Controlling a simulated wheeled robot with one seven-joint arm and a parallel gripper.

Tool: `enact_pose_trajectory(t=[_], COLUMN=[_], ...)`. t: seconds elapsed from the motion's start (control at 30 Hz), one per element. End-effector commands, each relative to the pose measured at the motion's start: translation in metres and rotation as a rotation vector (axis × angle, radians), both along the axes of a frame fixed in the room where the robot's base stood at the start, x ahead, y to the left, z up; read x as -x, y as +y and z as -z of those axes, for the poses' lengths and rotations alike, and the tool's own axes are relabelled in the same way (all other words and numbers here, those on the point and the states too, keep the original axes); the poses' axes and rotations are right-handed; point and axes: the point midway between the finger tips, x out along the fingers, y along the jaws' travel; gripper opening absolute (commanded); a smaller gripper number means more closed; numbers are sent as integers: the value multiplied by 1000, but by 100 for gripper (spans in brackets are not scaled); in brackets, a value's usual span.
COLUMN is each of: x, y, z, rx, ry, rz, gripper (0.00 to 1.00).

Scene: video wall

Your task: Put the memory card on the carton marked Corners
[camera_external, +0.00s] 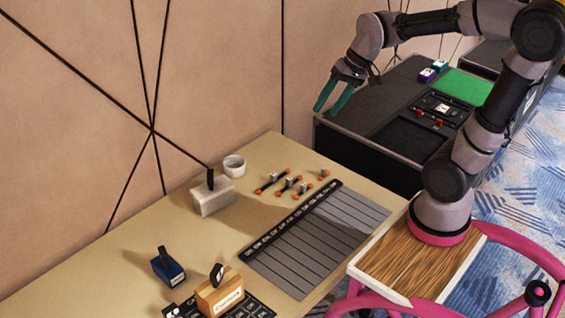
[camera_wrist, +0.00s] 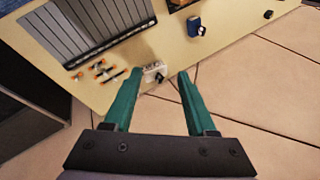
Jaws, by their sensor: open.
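My gripper (camera_external: 328,108) is open and empty, with its two green fingers apart, raised in the air in front of the dark case. In the wrist view my gripper (camera_wrist: 160,75) points toward the table's far edge, with nothing between its fingers. I cannot make out for certain which thing is the memory card. A small white-faced piece (camera_external: 442,107) lies on the panel on the dark case. Purple and teal small boxes (camera_external: 427,75) with white tops stand at the case's back. Their markings are too small to read, so I cannot tell which carton says Corners.
The beige table (camera_external: 130,236) holds a white block (camera_external: 211,196), a white cup (camera_external: 234,165), orange-ended bars (camera_external: 288,184), a lined grey sheet (camera_external: 310,240), a blue block (camera_external: 168,267) and a wooden block (camera_external: 220,293). The dark case (camera_external: 365,135) carries a green mat (camera_external: 462,87).

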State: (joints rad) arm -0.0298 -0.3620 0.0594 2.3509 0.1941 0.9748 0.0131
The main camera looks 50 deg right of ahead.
Motion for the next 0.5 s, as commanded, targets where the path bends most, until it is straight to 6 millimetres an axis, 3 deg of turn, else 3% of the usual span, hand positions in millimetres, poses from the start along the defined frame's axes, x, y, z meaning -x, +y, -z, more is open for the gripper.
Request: enact_pose_trajectory(t=[0.03, 0.2, 0.33, 0.5], x=[14, 50, 67, 74], y=[-12, -46, -60, -66], z=[-11, -29, -34, -36], rx=[31, 126, 170, 192], ry=[-61, -207, -273, -299], rz=[2, 5, 8, 8], gripper=[57, 57, 57, 57])
